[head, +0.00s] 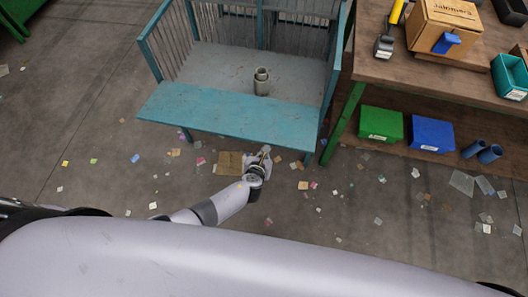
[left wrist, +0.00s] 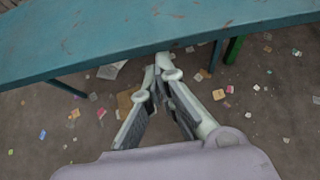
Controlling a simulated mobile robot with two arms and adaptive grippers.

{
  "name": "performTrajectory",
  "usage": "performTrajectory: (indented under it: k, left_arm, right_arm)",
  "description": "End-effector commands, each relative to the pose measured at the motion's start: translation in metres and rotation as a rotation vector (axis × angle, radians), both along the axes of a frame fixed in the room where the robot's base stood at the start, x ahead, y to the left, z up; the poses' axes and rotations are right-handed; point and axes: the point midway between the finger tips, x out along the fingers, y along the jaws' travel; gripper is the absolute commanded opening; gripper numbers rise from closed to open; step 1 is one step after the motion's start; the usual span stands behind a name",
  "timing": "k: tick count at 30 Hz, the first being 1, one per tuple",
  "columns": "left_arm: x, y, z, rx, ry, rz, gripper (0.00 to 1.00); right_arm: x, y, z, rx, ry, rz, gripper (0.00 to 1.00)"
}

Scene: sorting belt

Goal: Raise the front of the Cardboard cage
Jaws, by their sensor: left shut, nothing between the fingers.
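The cage (head: 300,65) is a teal frame with slatted sides and a grey floor, at the top middle of the head view. Its front (head: 230,112) is a flat teal panel, folded down and lying about level, sticking out toward me. The panel also spans the top of the left wrist view (left wrist: 100,40). My left gripper (head: 265,151) is shut and empty, just off the panel's near edge, right of its middle. In the left wrist view its fingertips (left wrist: 159,65) reach that edge; I cannot tell whether they touch it. My right gripper is not in view.
A grey metal canister (head: 261,82) stands in the cage. A wooden workbench (head: 385,80) on green legs is close on the right, with a cardboard box (head: 440,25) on top and green (head: 381,123) and blue (head: 432,134) bins below. Paper scraps litter the otherwise open floor.

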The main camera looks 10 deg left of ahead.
Motion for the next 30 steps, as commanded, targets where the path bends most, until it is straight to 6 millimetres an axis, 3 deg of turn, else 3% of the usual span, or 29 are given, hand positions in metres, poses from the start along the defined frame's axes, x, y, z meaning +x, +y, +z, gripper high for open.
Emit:
performTrajectory:
  k: [1, 12, 21, 30]
  left_arm:
    - [0.003, -0.001, 0.018, -0.001, -0.003, -0.001, 0.0]
    - [0.029, -0.002, 0.096, 0.001, -0.004, -0.002, 0.0]
    - [0.05, -0.002, 0.123, 0.001, -0.002, -0.001, 0.0]
    - [0.051, -0.002, 0.122, -0.001, 0.0, -0.001, 0.0]
  right_arm:
    - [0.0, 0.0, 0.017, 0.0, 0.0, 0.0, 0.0]
    - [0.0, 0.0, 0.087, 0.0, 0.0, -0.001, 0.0]
    - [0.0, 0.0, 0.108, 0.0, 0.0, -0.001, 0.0]
    - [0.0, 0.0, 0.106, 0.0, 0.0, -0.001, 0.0]
